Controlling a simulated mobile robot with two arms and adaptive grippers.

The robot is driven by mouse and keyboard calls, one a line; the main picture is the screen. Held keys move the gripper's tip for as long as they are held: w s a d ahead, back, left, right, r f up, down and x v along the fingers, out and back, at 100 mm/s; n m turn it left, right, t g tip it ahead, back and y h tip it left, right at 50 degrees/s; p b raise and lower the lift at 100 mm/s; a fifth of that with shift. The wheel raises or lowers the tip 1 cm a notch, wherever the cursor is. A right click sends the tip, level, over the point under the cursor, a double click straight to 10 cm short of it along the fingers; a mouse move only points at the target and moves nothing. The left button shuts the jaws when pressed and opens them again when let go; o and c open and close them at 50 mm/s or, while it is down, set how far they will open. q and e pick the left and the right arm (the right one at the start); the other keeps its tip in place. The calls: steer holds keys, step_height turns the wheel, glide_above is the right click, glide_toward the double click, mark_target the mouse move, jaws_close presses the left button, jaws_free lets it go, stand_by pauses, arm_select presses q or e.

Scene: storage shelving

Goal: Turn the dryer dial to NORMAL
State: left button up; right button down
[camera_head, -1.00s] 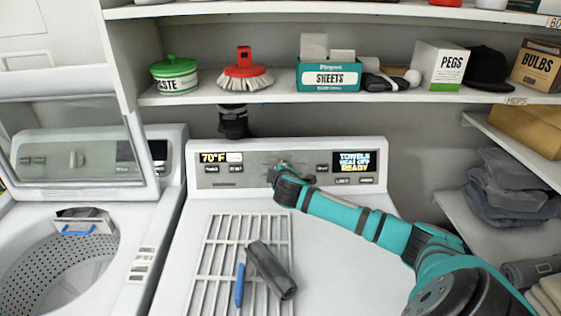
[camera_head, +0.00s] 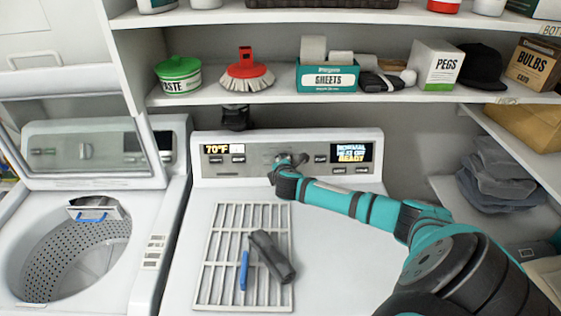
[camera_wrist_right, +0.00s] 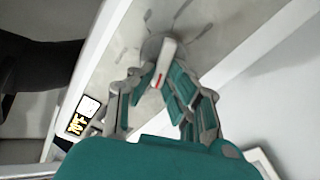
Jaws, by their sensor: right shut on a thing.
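The white dryer (camera_head: 330,230) has a back panel with a round dial at its middle and a display (camera_head: 353,152) at right. The display's top line looks like NORMAL, with HEAT OFF and READY below. My right gripper (camera_head: 290,163) reaches in from the right and covers most of the dial in the head view. In the right wrist view my right gripper (camera_wrist_right: 155,78) is shut on the dial (camera_wrist_right: 163,58), its fingers at either side of the raised, red-marked grip bar. My left gripper is not in view.
A white rack (camera_head: 225,260) on the dryer top carries a dark grey roll (camera_head: 272,257) and a blue item (camera_head: 244,270). The open washer (camera_head: 80,235) stands at left. A stocked shelf (camera_head: 240,97) runs above the panel. The dryer top's right part is clear.

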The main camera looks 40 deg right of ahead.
steer(key=shift+f, duration=0.1)
stand_by(0.4)
steer(key=c, duration=1.3)
jaws_free()
steer(key=shift+c, duration=0.2)
steer(key=v, duration=1.2)
